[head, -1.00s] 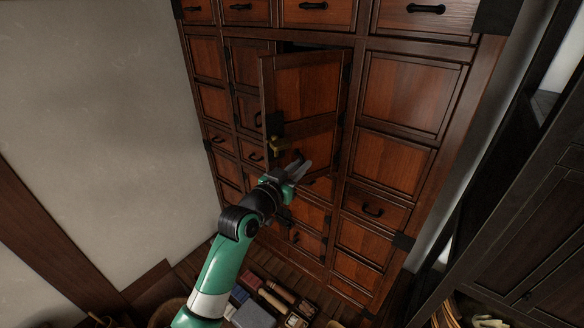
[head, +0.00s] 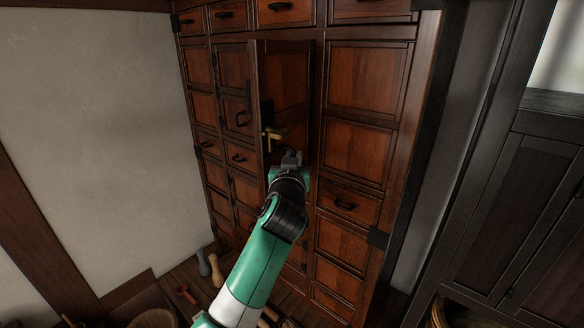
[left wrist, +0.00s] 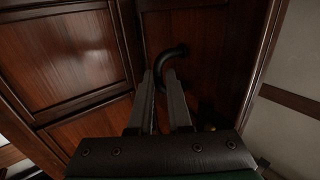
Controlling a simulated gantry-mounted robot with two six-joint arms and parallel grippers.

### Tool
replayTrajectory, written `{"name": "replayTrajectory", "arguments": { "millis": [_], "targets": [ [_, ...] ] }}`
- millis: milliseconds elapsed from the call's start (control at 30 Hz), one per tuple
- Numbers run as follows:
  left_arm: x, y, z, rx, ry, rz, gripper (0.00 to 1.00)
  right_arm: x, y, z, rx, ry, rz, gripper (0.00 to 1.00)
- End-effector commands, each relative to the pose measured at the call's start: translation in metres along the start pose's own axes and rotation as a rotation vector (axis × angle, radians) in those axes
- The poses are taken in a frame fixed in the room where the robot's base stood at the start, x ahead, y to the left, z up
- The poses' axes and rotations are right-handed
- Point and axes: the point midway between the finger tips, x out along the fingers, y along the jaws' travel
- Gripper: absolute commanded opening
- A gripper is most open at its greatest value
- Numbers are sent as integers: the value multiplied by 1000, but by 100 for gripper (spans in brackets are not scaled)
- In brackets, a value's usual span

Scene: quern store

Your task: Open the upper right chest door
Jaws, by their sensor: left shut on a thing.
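The upper right chest door (head: 287,80) stands swung out from the brown wooden chest, with its free edge at the left and its hinged side at the right. A brass fitting (head: 270,134) on a black plate is on its free edge. My left gripper (head: 291,158) is in front of the lower part of this door. In the left wrist view, the fingers (left wrist: 167,80) are shut on a black curved handle (left wrist: 170,56) on a wooden panel. The handle is hidden in the head view by my gripper. My right gripper is not in view.
Chest drawers (head: 285,12) run above the door. A dark cabinet (head: 525,210) stands at the right, and a pale wall (head: 90,130) is at the left. Small wooden items (head: 215,268) and a basket (head: 153,319) are on the floor at the lower left.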

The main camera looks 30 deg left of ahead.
Motion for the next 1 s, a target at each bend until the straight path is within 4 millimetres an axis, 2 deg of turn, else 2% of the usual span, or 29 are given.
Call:
{"name": "replayTrajectory", "arguments": {
  "millis": [33, 300, 333, 467, 833, 1000],
  "targets": [
    [0, 0, -8, -1, 16, 2, 0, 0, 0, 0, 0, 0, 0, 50],
    [0, -1, -10, -1, 18, 1, 0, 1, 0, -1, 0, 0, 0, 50],
    [0, -1, -10, -1, 18, 1, 22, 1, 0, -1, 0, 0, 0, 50],
    [0, -1, -10, -1, 18, 1, 43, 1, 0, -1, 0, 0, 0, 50],
    [-2, -1, -10, -2, 20, -1, 43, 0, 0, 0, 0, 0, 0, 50],
    [-13, 0, -9, -2, 21, -2, 43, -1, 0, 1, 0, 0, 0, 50]
  ]
}}
